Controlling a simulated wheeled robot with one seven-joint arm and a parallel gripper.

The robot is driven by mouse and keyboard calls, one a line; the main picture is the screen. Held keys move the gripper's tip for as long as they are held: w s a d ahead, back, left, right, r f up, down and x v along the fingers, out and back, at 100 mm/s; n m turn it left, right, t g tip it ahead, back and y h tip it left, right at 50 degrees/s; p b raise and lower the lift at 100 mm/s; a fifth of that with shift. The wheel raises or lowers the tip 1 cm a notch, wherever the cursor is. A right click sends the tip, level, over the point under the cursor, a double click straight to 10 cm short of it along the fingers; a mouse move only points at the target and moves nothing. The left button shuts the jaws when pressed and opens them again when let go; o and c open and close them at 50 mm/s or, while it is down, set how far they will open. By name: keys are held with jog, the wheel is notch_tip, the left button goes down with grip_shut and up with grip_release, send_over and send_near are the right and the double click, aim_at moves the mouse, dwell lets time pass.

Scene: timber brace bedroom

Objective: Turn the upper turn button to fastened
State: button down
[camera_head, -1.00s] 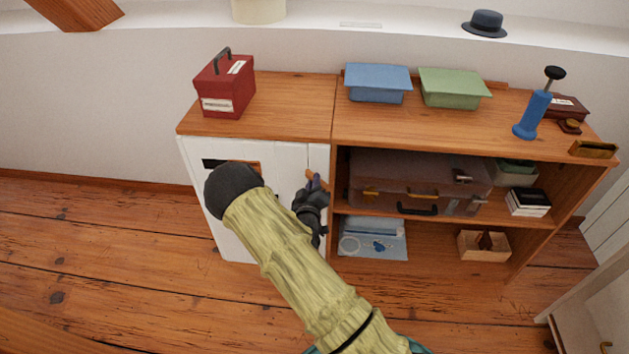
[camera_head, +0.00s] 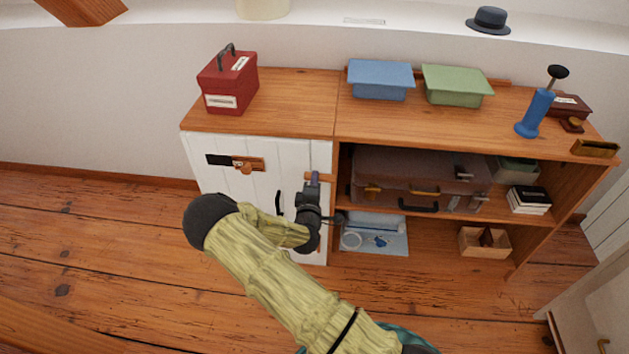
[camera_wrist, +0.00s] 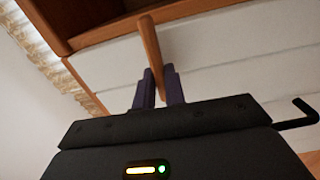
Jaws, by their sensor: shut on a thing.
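The upper turn button (camera_head: 327,177) is a small wooden bar near the top right edge of the white cabinet door. In the head view it lies about level and reaches toward the wooden shelf upright. My gripper (camera_head: 314,178) is at the button, with its fingers hiding the bar's middle. In the wrist view the wooden turn button (camera_wrist: 151,42) runs down between the purple-grey fingers of my gripper (camera_wrist: 160,84), which are shut on its near end. The white door (camera_head: 230,182) looks shut.
A dark door handle (camera_head: 279,203) is left of my gripper. A wooden slide latch (camera_head: 240,163) is at the door's upper left. The open shelf to the right holds a brown suitcase (camera_head: 395,170). A red box (camera_head: 228,82) stands on the cabinet top. The floor in front is largely clear.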

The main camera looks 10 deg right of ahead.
jog(key=shift+a+f, duration=0.1)
dwell(0.3)
jog(key=c, duration=1.5)
grip_release()
jog(key=shift+o, duration=0.2)
jog(key=p+v, duration=0.2)
jog(key=v, duration=1.5)
jog(key=shift+s, duration=0.25)
